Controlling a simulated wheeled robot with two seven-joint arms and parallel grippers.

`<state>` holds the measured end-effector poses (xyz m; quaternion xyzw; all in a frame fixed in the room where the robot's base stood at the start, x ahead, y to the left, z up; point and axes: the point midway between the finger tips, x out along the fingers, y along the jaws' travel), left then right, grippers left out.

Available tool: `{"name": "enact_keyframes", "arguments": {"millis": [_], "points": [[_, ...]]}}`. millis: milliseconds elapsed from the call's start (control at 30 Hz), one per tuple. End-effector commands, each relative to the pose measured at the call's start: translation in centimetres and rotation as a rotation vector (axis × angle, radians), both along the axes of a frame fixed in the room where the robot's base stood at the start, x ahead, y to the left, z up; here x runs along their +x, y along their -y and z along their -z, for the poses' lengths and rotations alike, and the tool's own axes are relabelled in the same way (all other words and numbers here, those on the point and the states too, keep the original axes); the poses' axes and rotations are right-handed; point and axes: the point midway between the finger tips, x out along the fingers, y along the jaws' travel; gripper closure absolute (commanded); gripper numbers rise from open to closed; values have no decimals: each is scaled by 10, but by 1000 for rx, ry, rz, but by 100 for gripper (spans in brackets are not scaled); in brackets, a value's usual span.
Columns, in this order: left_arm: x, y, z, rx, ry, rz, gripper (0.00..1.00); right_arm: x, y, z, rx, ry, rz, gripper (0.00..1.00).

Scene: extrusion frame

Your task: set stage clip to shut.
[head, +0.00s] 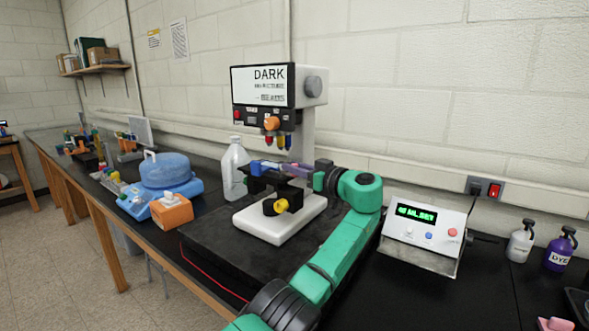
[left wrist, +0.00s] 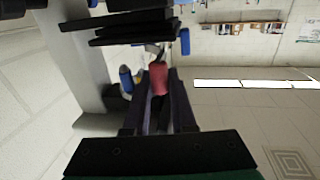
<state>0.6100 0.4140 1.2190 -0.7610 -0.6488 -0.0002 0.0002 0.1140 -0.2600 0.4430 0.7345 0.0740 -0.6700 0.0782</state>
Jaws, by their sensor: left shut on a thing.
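The microscope (head: 308,130) stands on the bench with its black stage (head: 262,183) below the objectives. My left gripper (head: 284,168) reaches the stage from the right, just under the objectives. In the left wrist view, my left gripper (left wrist: 158,80) is shut on a small red-pink piece (left wrist: 158,78), which looks like the tab of the stage clip. The black stage plates (left wrist: 125,27) are close by in that view. The fingers hide most of the clip, so I cannot tell its angle. A blue piece (head: 261,166) lies at the stage's left part. My right gripper is not in view.
A clear bottle (head: 234,170) stands left of the microscope. An orange box (head: 171,210) and a blue domed device (head: 168,172) are farther left. A white control box (head: 425,232) stands right of my arm. The dark bench is clear in front of that box.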

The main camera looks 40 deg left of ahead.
Motion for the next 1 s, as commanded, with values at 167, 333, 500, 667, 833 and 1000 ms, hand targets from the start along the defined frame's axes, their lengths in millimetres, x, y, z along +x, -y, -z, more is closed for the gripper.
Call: {"name": "enact_keyframes", "arguments": {"millis": [167,333,500,667,833,1000], "points": [[0,0,0,0,1,0,100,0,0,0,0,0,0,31],[0,0,0,0,1,0,53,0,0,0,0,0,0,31],[0,0,0,0,0,0,45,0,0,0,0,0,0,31],[0,0,0,0,0,1,45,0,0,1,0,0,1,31],[-2,22,4,1,3,4,45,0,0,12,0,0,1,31],[-10,71,6,0,2,6,45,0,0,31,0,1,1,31]]}}
